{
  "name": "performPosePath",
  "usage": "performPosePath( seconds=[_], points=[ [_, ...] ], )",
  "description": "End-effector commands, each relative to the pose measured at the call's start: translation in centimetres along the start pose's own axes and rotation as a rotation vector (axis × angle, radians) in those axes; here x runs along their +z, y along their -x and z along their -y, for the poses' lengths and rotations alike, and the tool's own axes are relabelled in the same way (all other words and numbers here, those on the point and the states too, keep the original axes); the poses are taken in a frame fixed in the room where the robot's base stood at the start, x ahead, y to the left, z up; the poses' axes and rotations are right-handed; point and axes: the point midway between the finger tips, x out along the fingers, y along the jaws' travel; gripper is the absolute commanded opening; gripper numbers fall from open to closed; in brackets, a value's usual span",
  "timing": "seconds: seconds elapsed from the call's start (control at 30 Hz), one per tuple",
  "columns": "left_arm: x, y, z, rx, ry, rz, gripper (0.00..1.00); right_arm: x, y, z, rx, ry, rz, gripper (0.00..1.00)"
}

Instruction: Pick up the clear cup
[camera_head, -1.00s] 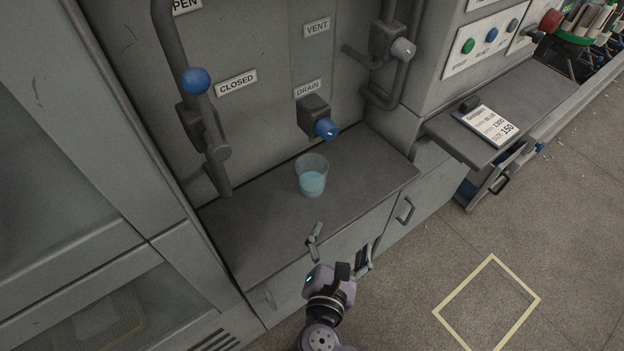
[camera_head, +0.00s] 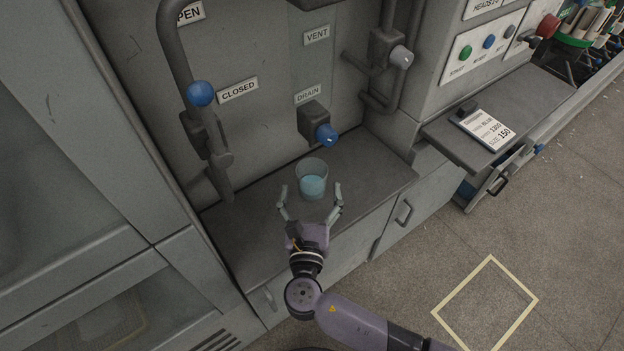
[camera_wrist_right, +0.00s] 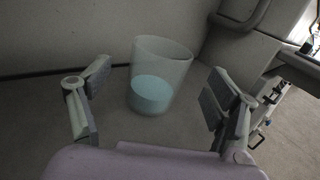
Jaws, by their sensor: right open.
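The clear cup (camera_head: 312,181) stands upright on the grey ledge (camera_head: 250,230), under the blue-tipped drain valve. It holds some light blue liquid. It also shows in the right wrist view (camera_wrist_right: 158,78), just beyond the fingers and roughly between them. My right gripper (camera_head: 310,197) is open and empty, its two fingers spread toward the near side of the cup. In the right wrist view its fingers (camera_wrist_right: 157,88) stand wide on either side of the cup, with a gap to each. My left gripper is not in view.
The drain valve (camera_head: 320,128) juts out just above and behind the cup. A lever with a blue ball (camera_head: 200,94) rises at the ledge's left. A side shelf with a label card (camera_head: 487,129) is at the right. The ledge left of the cup is clear.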

Motion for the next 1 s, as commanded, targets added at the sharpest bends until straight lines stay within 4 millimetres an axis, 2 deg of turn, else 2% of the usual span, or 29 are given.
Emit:
performPosePath(
  seconds=[0.17,0.4,0.5,0.77,1.0],
  points=[
    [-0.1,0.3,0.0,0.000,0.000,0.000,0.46,0.1,-1.2,0.0,-0.001,-0.001,0.001,0.82],
    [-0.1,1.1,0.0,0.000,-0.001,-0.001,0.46,0.0,-4.7,0.0,-0.001,0.002,0.000,0.82],
    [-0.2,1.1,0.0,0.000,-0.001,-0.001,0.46,0.0,-5.5,0.0,0.000,0.000,-0.001,0.82],
    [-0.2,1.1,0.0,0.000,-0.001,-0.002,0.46,-0.1,-5.6,0.0,0.000,-0.001,-0.003,0.82],
    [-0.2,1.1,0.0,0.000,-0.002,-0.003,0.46,-0.1,-5.6,0.0,0.000,-0.001,-0.002,0.66]
  ],
)
